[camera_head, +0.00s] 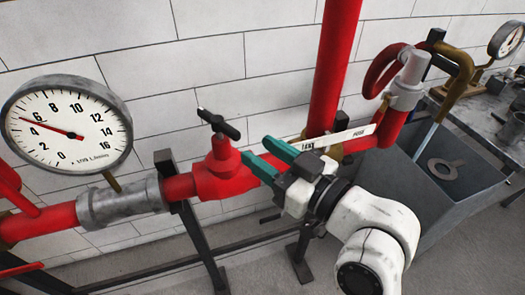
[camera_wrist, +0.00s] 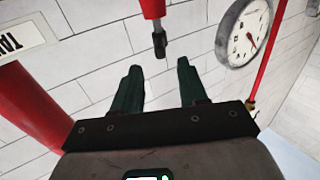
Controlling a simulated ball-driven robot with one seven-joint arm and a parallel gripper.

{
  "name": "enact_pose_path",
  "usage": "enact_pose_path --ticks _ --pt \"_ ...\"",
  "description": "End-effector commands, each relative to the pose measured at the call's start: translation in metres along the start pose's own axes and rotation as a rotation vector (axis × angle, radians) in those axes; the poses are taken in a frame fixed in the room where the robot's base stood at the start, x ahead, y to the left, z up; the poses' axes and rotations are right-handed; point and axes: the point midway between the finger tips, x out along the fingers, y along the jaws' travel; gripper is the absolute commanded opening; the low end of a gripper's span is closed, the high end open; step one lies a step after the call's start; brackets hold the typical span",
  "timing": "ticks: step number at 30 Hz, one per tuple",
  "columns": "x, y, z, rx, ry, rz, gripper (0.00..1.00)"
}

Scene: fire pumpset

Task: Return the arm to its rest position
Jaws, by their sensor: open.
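My gripper (camera_head: 257,150) has two teal fingers, spread apart with nothing between them. In the head view it points left toward the red valve (camera_head: 218,170), whose black T-handle (camera_head: 218,124) stands on top. In the wrist view the fingers of my gripper (camera_wrist: 158,66) stand apart, and the black handle (camera_wrist: 160,46) shows beyond the gap between their tips. The handle looks apart from the fingers. My white arm reaches in from the lower right and hides part of the pipe behind it.
A round gauge (camera_head: 68,124) is at left on the red pipe (camera_head: 40,222). A vertical red pipe (camera_head: 334,70) rises behind my gripper near a white label (camera_head: 345,138). A grey open bin (camera_head: 440,180) and a bench with a second gauge (camera_head: 506,38) are at right. A white block wall stands behind.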

Motion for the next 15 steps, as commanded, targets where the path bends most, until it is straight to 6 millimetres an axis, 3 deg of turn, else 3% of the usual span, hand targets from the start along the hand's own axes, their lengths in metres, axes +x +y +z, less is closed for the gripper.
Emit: enact_pose_path --ticks 9,11,15 --pt "0.0 0.0 0.0 0.0 0.0 0.0 0.43" --pt "-0.005 0.005 0.013 0.006 -0.041 0.014 0.43" --pt "-0.033 0.025 0.071 0.044 -0.229 0.083 0.43"
